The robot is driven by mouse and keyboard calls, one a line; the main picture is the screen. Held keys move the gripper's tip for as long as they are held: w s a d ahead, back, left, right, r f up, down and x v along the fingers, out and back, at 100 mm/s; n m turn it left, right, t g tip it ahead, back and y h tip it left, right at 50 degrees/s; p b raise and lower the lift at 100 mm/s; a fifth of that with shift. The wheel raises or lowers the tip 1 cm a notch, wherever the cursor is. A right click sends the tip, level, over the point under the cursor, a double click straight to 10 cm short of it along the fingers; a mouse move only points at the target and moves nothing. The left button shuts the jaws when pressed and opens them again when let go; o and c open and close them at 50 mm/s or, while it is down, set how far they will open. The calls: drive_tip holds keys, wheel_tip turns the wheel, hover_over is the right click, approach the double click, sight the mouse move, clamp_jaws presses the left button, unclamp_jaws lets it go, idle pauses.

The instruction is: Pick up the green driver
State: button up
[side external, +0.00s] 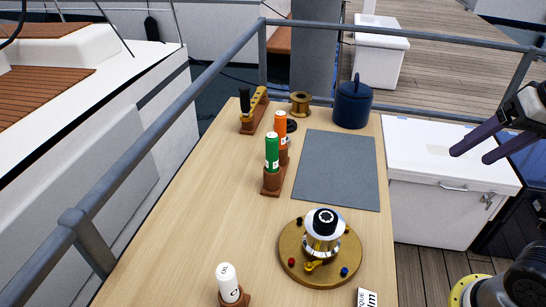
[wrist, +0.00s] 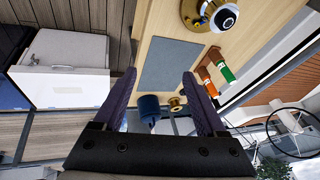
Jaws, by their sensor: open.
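The green driver (side external: 272,150) stands upright in a brown holder (side external: 272,184) near the middle of the table. An orange driver (side external: 280,124) stands just behind it in the same kind of holder. The green driver also shows in the wrist view (wrist: 226,72), right of my fingers, with the orange driver (wrist: 211,87) beside it. My gripper (side external: 470,150) is at the right of the side view, above the white chest, well away from the green driver. Its two purple fingers are apart with nothing between them; they also show in the wrist view (wrist: 158,103).
A round brass base (side external: 290,268) carries a black-topped winch. A white-capped driver (side external: 228,282) stands at the front. A grey mat (side external: 337,170) lies bare right of the green driver. A blue pot (side external: 353,104), a brass spool (side external: 300,103) and a black-handled tool (side external: 247,108) stand at the back.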

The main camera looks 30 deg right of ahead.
drive_tip(key=w+a+r+m+g, duration=0.1)
drive_tip(key=w+a+r+m, duration=0.1)
drive_tip(key=w+r+m, duration=0.6)
drive_tip(key=m+g, duration=0.3)
drive_tip(key=g, duration=0.1)
hover_over(272, 151)
drive_tip(key=w, duration=0.2)
drive_tip(key=f, duration=1.2)
drive_tip(key=shift+s+d+f, duration=0.15)
drive_tip(key=shift+s+d, duration=0.1)
drive_tip(key=shift+d, duration=0.05)
wheel_tip(272, 151, down, 14)
drive_tip(key=shift+s+d+r, duration=0.1)
drive_tip(key=shift+r, duration=0.15)
clamp_jaws()
